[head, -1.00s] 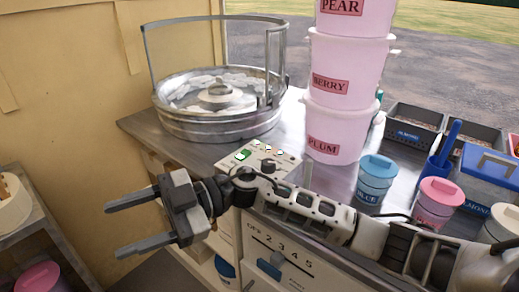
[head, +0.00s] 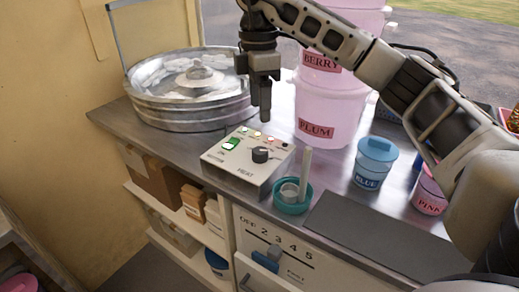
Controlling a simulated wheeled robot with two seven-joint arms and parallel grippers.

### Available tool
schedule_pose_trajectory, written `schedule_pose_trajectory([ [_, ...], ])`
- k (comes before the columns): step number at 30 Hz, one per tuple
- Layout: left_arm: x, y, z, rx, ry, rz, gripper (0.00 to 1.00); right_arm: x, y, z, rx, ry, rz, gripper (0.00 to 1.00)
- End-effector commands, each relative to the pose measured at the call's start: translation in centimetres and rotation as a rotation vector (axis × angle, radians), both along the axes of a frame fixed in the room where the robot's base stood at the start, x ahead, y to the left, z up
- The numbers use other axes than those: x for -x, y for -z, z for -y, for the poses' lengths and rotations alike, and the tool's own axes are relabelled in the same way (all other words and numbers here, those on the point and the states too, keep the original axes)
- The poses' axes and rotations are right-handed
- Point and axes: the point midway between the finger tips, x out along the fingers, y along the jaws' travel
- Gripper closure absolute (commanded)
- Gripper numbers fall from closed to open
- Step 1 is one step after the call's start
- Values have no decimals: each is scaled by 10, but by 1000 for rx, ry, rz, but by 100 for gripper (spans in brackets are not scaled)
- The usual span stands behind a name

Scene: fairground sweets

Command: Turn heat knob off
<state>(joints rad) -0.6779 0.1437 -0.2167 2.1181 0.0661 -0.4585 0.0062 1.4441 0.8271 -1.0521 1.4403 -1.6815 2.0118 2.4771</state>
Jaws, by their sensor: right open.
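The heat knob (head: 261,155) is a dark round knob on top of a pale control box (head: 225,165), above the word HEAT. The box also carries a lit green switch (head: 230,144) and a row of small lights. My right gripper (head: 264,112) points down above the back of the box, over the knob's far side. It is open and empty, seen nearly edge-on, so its fingers overlap. It appears apart from the knob. My left gripper is out of view.
A round metal floss pan (head: 190,115) stands behind the box at left. Stacked pink tubs (head: 325,122) stand behind right. A teal cup (head: 292,207) with a pale stick is close in front of the box. A blue-lidded jar (head: 370,172) stands further right.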

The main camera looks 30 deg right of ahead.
Motion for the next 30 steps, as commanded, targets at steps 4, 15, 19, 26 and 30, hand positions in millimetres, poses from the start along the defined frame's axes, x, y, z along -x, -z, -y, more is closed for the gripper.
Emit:
schedule_pose_trajectory([
  [4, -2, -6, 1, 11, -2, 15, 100, 3, 36, 0, 0, -1, -4, 45],
  [15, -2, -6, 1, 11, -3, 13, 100, 5, 98, -2, -2, -2, -2, 45],
  [19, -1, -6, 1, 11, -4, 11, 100, 5, 107, -2, -2, -3, 2, 45],
  [26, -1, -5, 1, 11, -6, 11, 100, 5, 109, -2, -3, -3, 2, 45],
  [30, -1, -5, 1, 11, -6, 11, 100, 5, 109, -2, -3, -3, 2, 59],
])
